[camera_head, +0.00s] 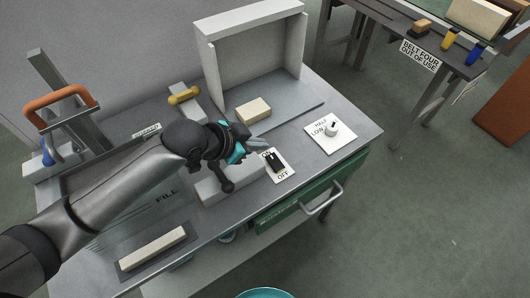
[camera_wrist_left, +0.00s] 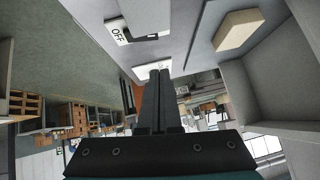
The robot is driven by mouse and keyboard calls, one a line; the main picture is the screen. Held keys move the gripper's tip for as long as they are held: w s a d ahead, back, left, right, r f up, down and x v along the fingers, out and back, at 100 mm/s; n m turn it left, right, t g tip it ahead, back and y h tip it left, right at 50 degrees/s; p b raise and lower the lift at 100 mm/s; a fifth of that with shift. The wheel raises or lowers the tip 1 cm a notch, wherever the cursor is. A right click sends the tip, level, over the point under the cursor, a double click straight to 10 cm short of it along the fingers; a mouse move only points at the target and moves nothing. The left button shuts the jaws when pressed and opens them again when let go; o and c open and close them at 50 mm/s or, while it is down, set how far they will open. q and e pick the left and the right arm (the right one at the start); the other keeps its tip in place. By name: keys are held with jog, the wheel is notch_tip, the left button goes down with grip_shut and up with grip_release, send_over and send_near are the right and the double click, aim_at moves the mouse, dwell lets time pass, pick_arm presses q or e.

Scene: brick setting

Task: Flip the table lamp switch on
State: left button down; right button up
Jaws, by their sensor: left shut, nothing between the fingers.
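A white plate (camera_head: 284,178) marked ON and OFF lies on the grey bench top, with a black switch (camera_head: 276,161) on it. The ON end is at the back and the OFF end at the front. My left gripper (camera_head: 263,146) is shut and empty, its tips just behind the plate's ON end. I cannot tell whether they touch the switch. In the left wrist view, the plate (camera_wrist_left: 116,32) is at the upper left, the switch (camera_wrist_left: 145,37) beside the OFF label, and my shut fingers (camera_wrist_left: 158,72) point upward. No lamp is recognisable. My right gripper is out of view.
A white plate (camera_head: 344,138) with a knob (camera_head: 331,129) marked HALF and LOW lies to the right. A beige brick (camera_head: 253,111) lies behind my gripper, before an upright grey box frame (camera_head: 248,18). A green drawer (camera_head: 292,206) with a handle is below the bench edge.

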aim_at(276, 155)
pick_arm(q)
jog(key=f, duration=0.1)
jog(key=w+d+f+b, duration=0.1)
jog(key=f, duration=0.1)
jog(key=w+f, duration=0.1)
jog(key=f, duration=0.1)
jog(key=shift+d+b, duration=0.3)
jog(key=shift+d, duration=0.05)
jog(key=shift+w+a+f, duration=0.1)
jog(key=shift+w+f, duration=0.05)
jog(key=shift+f, duration=0.6)
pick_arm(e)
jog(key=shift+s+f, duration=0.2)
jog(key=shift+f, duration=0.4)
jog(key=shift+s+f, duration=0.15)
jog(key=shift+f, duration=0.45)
pick_arm(q)
jog(key=shift+w+a+f, duration=0.1)
jog(key=shift+w+f, duration=0.05)
jog(key=shift+f, duration=0.2)
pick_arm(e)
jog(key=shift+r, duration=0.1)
pick_arm(q)
jog(key=shift+r, duration=0.1)
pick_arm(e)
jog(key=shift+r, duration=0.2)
